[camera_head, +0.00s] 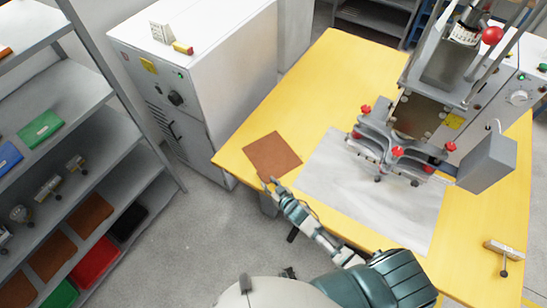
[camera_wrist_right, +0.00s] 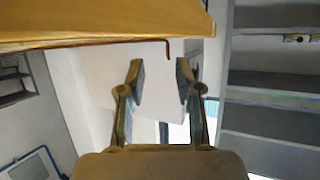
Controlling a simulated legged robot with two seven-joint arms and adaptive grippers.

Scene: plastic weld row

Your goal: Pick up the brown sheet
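The brown sheet (camera_head: 272,157) lies flat on the yellow table (camera_head: 310,90), close to its near left edge. My right gripper (camera_head: 268,183) is at the table edge, just below the sheet's near corner in the head view. In the right wrist view my right gripper (camera_wrist_right: 161,80) is open, with nothing between its fingers. A thin red-brown edge, seemingly of the sheet (camera_wrist_right: 168,48), shows by the table's rim, ahead of the fingertips. I cannot tell whether the gripper touches the sheet. My left gripper is not in view.
A grey-white plate (camera_head: 365,195) lies right of the sheet. The welding machine (camera_head: 420,120) with red knobs stands behind it. A white cabinet (camera_head: 200,75) stands left of the table, and shelves (camera_head: 70,160) with coloured sheets are further left. A small tool (camera_head: 505,252) lies at the right.

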